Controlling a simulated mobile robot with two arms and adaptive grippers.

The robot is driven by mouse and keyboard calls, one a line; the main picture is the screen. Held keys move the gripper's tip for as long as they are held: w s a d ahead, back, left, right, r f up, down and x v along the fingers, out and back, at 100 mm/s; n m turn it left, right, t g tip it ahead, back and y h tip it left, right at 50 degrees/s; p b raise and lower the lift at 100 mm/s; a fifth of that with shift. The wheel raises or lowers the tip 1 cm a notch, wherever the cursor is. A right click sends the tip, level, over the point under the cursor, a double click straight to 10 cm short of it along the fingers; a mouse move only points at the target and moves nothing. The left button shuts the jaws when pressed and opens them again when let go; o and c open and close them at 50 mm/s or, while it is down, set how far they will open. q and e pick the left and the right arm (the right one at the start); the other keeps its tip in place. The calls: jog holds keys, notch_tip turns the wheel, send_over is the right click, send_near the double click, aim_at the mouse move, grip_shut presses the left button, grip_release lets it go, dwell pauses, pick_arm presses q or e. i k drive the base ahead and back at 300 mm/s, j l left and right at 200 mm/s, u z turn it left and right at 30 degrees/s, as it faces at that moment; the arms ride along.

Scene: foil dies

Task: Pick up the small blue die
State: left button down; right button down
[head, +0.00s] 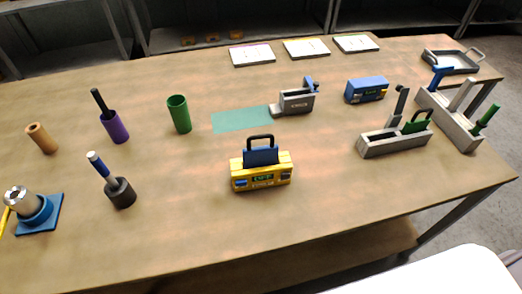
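Several blue things show in the head view, and I cannot tell for certain which is the small blue die. A blue piece with a black loop handle (261,157) sits upright in a yellow block (262,180) at the front middle of the table. A blue box-shaped block with a label (366,90) lies at the back right. A slim blue piece (440,76) stands in the far end of a grey rack (466,137) at the right. A small blue piece (310,84) sits on a grey holder (296,101). Neither gripper is in view.
A grey trough (394,145) holds a green handled piece (416,122). Cups (179,114), a blue-based stand (38,213), a teal mat (240,119), pads (252,55) and a tray (480,66) surround it.

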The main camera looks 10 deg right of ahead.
aim_at(261, 156)
jog(key=k+j+z, duration=0.15)
jog(key=j+z, duration=0.25)
jog(key=k+j+z, duration=0.2)
jog(key=z, duration=0.15)
